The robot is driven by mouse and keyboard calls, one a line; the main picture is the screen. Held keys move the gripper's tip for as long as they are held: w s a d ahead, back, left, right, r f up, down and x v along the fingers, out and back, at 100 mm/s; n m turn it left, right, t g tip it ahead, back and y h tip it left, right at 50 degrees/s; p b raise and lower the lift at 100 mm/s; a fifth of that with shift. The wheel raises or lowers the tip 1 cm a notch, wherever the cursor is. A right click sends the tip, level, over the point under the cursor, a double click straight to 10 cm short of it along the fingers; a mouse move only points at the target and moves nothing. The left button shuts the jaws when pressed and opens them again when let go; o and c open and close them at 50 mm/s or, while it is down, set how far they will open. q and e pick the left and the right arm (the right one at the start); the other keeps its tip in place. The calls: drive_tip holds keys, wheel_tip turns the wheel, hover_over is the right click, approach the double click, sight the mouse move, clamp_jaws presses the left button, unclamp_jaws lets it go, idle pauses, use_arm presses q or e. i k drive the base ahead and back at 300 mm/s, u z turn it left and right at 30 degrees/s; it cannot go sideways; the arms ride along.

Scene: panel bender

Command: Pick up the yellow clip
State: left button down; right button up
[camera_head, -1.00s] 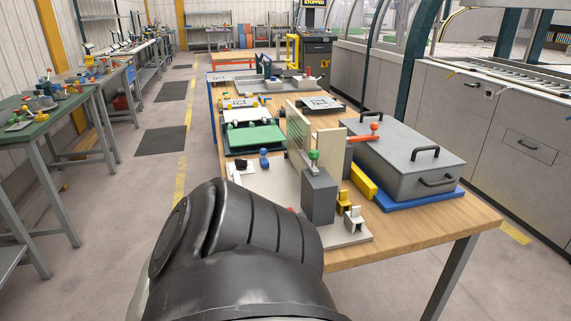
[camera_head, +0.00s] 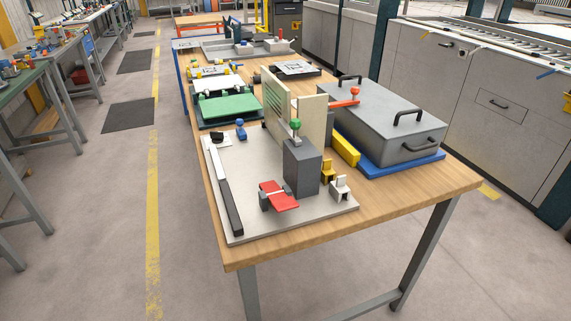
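A small yellow clip (camera_head: 328,170) stands on the light grey base plate (camera_head: 258,217) near the front of the wooden table. It is just right of a dark grey block (camera_head: 301,167) and behind a similar white clip (camera_head: 340,188). A long yellow block (camera_head: 345,150) lies further back, beside the grey case. Neither of my grippers shows in the head view, and nothing touches the yellow clip.
A red clamp piece (camera_head: 278,195) and a black-and-white bar (camera_head: 225,190) are on the plate. A green-knobbed post (camera_head: 295,130) tops the dark block. A grey case (camera_head: 385,117) on a blue base stands right. Bare wood (camera_head: 400,194) lies right of the plate.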

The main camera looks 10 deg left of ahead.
sight(327, 170)
drive_tip(key=i, duration=0.4)
drive_tip(key=u, duration=1.5)
drive_tip(key=k, duration=0.7)
drive_tip(key=z, duration=0.3)
